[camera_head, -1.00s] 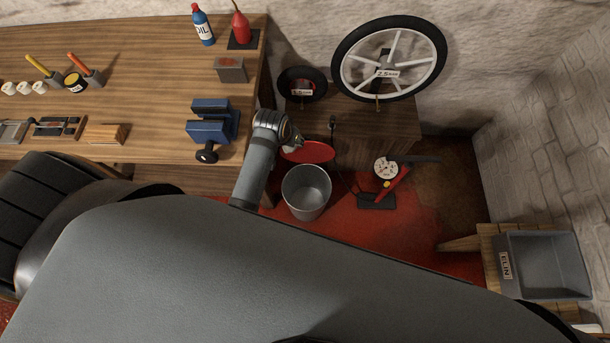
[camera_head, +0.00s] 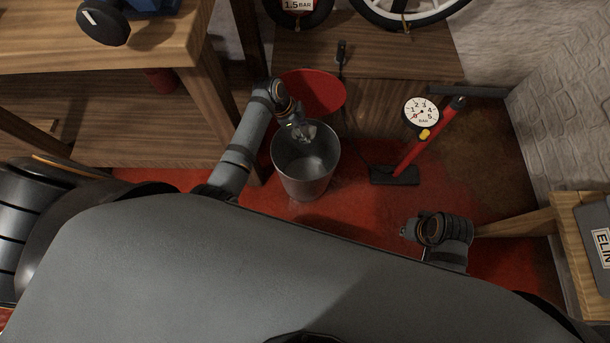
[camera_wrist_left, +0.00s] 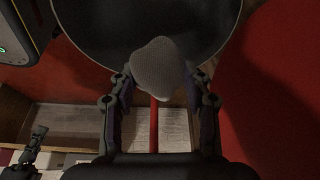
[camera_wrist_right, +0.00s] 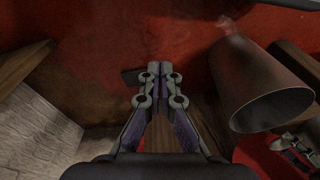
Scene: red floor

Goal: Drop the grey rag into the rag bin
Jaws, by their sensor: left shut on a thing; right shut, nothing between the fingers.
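The rag bin (camera_head: 308,185) is a grey metal bucket on the red floor, with its round red lid (camera_head: 314,92) raised behind it. My left gripper (camera_head: 303,130) is at the bin's far rim, over the opening. It is shut on the grey rag, a pale bunched cloth (camera_wrist_left: 158,68) between the fingers in the left wrist view. The dark round bin mouth (camera_wrist_left: 90,30) lies just beyond the rag there. My right gripper (camera_head: 406,231) is shut and empty, to the right of the bin. The bin also shows in the right wrist view (camera_wrist_right: 245,75).
A red floor pump with a dial (camera_head: 421,112) stands right of the bin. A wooden workbench (camera_head: 130,55) is at the left and a wooden cabinet (camera_head: 400,60) behind. A labelled grey box (camera_head: 590,225) sits at the right edge. Red floor is open in front of the bin.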

